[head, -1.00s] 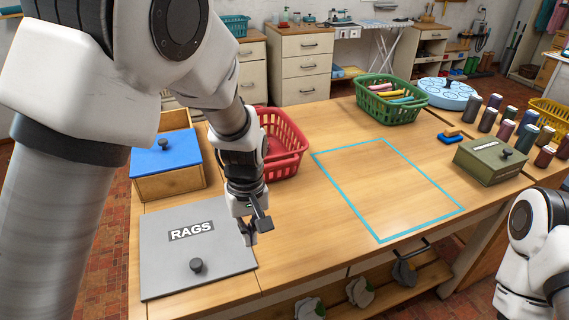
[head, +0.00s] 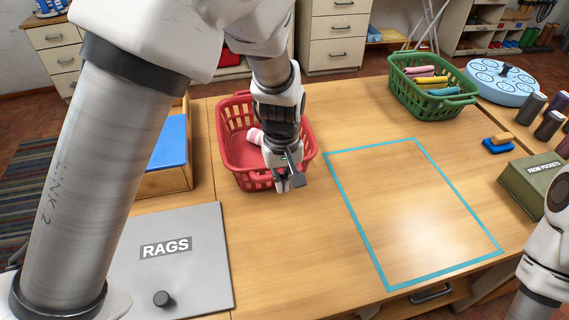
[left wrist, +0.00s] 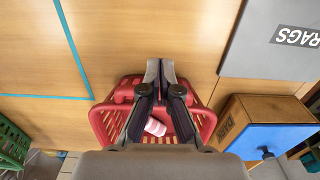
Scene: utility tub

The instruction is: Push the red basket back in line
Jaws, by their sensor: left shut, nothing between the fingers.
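The red basket (head: 232,160) stands upright on the table, left of a teal outlined rectangle (head: 347,216). A pink and white rolled item (head: 255,136) lies inside it. My left gripper (head: 290,186) is shut and empty, over the basket's front right rim. In the left wrist view, the shut fingertips (left wrist: 159,66) reach past the rim of the basket (left wrist: 103,122) over bare table. I cannot tell whether they touch the basket. The gripper and forearm hide part of it. My right arm shows at the right edge; its gripper is out of view.
A green basket (head: 404,88) with rolled cloths stands at the back right. A grey RAGS lid (head: 195,250) and a wooden box with a blue lid (head: 168,143) are on the left. An olive box (head: 520,190) is at right. The outlined area is clear.

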